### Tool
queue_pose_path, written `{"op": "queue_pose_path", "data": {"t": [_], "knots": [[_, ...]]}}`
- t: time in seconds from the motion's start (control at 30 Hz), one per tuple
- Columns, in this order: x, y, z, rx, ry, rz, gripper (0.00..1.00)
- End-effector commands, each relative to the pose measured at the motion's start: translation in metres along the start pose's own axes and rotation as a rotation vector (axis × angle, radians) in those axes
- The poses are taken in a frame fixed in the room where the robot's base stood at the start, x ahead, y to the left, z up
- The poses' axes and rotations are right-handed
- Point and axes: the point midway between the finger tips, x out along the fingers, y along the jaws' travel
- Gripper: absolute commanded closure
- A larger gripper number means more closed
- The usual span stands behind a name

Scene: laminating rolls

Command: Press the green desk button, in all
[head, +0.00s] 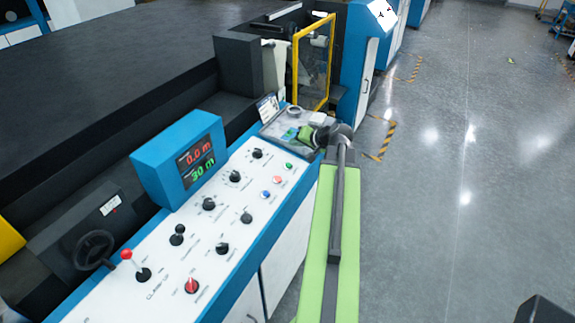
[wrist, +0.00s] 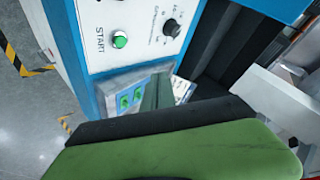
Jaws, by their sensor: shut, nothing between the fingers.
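The green desk button (head: 289,166) is small and round, on the white sloping control desk, at the far end of a row with a red and a blue button. In the wrist view the green button (wrist: 119,40) shows at the upper left beside the word START. My gripper (head: 305,133) is at the far end of the desk, over a grey tray, beyond the button and apart from it. In the wrist view my gripper (wrist: 158,88) is shut and empty, in front of the tray and below the button in the picture. Nothing covers the button.
Several black knobs, such as one near the button (head: 257,153), stand up from the desk. A blue display box (head: 180,160) stands at the desk's left edge. A yellow-framed guard (head: 315,60) stands behind.

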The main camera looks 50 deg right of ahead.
Motion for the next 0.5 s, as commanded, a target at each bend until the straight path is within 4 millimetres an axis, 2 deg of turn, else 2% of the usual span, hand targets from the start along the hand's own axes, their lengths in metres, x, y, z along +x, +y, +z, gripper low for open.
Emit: {"op": "queue_pose_path", "data": {"t": [0.5], "knots": [[0.049, 0.036, 0.036, 0.000, -0.001, -0.001, 1.00]]}}
